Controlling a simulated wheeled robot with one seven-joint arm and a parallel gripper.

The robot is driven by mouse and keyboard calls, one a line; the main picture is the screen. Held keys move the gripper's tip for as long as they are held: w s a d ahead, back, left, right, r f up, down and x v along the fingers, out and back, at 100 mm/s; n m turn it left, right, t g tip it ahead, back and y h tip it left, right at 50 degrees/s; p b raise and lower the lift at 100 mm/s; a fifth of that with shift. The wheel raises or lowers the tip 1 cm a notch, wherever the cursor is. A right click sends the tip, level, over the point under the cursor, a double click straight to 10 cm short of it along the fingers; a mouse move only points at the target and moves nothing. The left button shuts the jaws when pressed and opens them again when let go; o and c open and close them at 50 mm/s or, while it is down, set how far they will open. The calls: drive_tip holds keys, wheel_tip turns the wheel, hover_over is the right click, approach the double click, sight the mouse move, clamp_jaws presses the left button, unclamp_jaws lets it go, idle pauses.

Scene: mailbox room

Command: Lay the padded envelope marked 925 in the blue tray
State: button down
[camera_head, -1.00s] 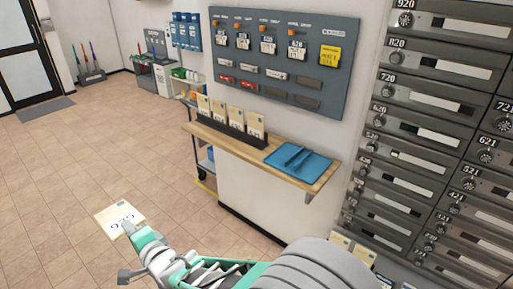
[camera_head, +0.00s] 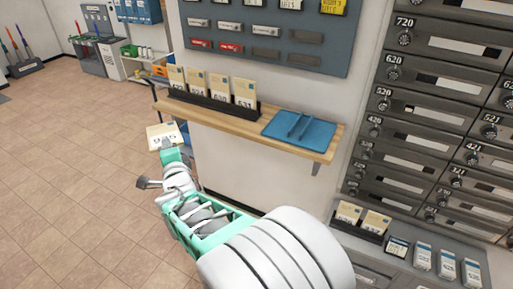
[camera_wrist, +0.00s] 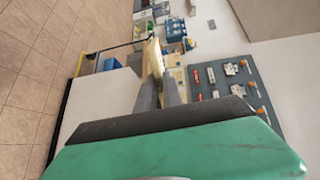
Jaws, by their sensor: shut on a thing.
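The padded envelope marked 925 (camera_head: 162,135) is cream-coloured and is held out at the end of my arm, left of the wooden shelf in the head view. My gripper (camera_head: 170,153) is shut on its near edge. In the wrist view the envelope (camera_wrist: 153,58) shows nearly edge-on between the fingertips of my gripper (camera_wrist: 160,84). The blue tray (camera_head: 299,129) lies on the right part of the shelf, to the right of the envelope. It has a raised divider and looks empty.
The wooden shelf (camera_head: 220,116) also carries a black rack (camera_head: 212,101) with several upright envelopes. A grey label board (camera_head: 265,40) hangs above it, and grey mailboxes (camera_head: 440,110) stand at right. More envelopes and boxes stand low at right. The tiled floor at left is clear.

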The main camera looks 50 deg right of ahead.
drive_tip(key=s+d+f+m+g+h+b, duration=0.1)
drive_tip(key=s+d+m+g+h+b, duration=0.2)
drive_tip(key=d, duration=0.5)
drive_tip(key=s+d+f+m+g+h+b, duration=0.25)
drive_tip(key=s+d+b, duration=0.25)
drive_tip(key=d, duration=0.4)
drive_tip(key=s+d+r+m+g+h+b, duration=0.2)
drive_tip(key=s+d+m+g+h+b, duration=0.35)
drive_tip(key=s+d, duration=0.65)
drive_tip(key=shift+n+g+y, duration=0.3)
drive_tip(key=shift+g+y, duration=0.2)
drive_tip(key=shift+y, duration=0.1)
drive_tip(key=d+f+p, duration=0.1)
drive_tip(key=d, duration=0.1)
drive_tip(key=d+f+p, duration=0.1)
drive_tip(key=d, duration=0.1)
drive_tip(key=d+f+p, duration=0.2)
drive_tip(key=d, duration=0.1)
drive_tip(key=shift+s, duration=0.25)
drive_tip(key=shift+w+d+f+b, duration=0.1)
drive_tip(key=shift+d+f+b, duration=0.05)
drive_tip(key=shift+f+b, duration=0.45)
drive_tip(key=shift+w+d+f+b, duration=0.1)
drive_tip(key=shift+d+f+b, duration=0.05)
drive_tip(key=shift+f+b, duration=0.45)
drive_tip(key=f+b, duration=0.1)
drive_tip(key=b, duration=0.2)
drive_tip(key=shift+s+a+f, duration=0.1)
drive_tip(key=shift+f, duration=0.25)
